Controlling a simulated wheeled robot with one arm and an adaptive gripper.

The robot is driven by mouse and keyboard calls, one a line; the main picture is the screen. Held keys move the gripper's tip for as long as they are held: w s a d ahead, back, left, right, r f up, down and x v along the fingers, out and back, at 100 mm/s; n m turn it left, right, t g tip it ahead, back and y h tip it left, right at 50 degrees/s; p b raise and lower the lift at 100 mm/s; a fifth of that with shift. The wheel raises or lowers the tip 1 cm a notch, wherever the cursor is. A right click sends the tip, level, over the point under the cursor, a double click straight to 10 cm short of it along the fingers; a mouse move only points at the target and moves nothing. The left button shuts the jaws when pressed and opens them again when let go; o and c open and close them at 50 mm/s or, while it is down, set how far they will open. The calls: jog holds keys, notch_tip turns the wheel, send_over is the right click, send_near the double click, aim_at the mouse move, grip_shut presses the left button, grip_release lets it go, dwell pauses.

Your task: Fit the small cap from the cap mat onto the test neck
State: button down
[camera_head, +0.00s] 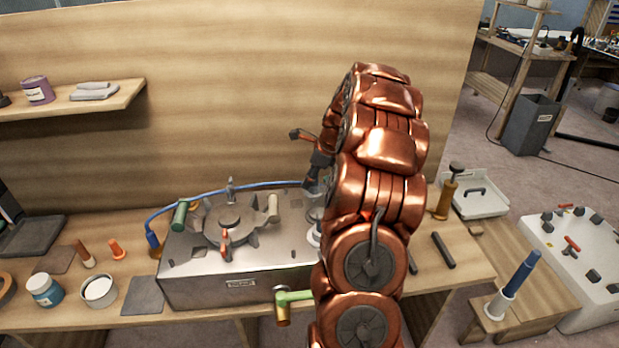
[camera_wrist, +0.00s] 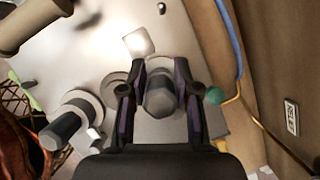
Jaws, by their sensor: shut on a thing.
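My gripper (camera_wrist: 159,85) has its two dark fingers on either side of a grey faceted cap (camera_wrist: 159,102) in the wrist view and is shut on it. A pale round collar shows just beyond the cap; I cannot tell whether the cap touches or sits on it. The test neck cannot be told apart with certainty. In the head view my copper arm hides most of the gripper and the cap, above the right end of a metal test box (camera_head: 238,290). A dark flat mat (camera_head: 142,296) lies left of the box; I cannot tell if it is the cap mat.
A second capped fitting (camera_wrist: 66,128) stands left of my gripper in the wrist view. A blue hose (camera_head: 225,187) runs behind the box. A green-handled valve (camera_head: 292,296) sticks out in front. A wooden panel (camera_head: 220,90) closes off the back.

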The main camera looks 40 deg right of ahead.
jog(key=shift+f, duration=1.3)
dwell(0.9)
jog(key=shift+c, duration=1)
grip_release()
jog(key=shift+s, duration=0.1)
jog(key=shift+r+p, duration=2.3)
jog(key=shift+r, duration=2)
